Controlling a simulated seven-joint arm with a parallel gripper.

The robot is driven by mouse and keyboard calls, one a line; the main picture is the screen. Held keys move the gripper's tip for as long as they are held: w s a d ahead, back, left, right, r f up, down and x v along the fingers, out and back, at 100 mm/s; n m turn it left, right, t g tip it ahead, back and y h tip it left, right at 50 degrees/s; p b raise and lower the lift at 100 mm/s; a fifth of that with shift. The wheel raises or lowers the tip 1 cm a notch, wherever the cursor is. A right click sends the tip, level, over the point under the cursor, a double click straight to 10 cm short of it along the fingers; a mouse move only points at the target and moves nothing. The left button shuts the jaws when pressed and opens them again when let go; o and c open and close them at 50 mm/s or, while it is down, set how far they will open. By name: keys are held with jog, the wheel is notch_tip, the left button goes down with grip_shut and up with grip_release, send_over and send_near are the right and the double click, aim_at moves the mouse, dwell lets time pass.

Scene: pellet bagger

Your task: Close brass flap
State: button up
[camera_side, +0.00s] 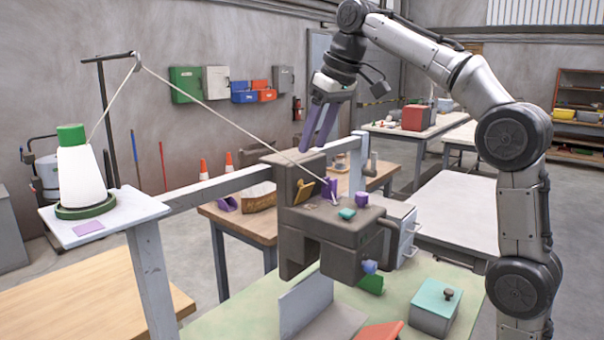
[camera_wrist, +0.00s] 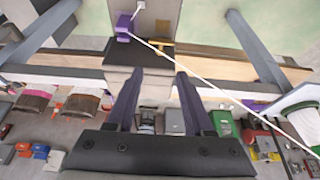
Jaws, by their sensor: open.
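The brass flap (camera_side: 303,190) is a small yellow piece on the dark grey machine head (camera_side: 345,228), beside its raised block. It looks tilted up, but its exact angle is hard to tell. In the wrist view its yellow edge (camera_wrist: 160,47) shows beyond my fingertips, next to a dark plate. My gripper (camera_side: 314,146) is above the raised block, fingers pointing down, apart from the flap. Its two purple-grey fingers are spread with nothing between them, as the wrist view also shows (camera_wrist: 160,73).
A cream thread runs from the white spool (camera_side: 80,180) over a stand to the purple guide (camera_side: 329,189), passing close to the flap. A teal piece (camera_side: 347,213) and a purple knob (camera_side: 361,199) sit on the machine top. Air around my gripper is clear.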

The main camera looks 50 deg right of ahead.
aim_at(302, 182)
jog(key=x, duration=0.8)
jog(key=shift+w+f, duration=0.15)
jog(key=shift+f, duration=0.15)
grip_shut()
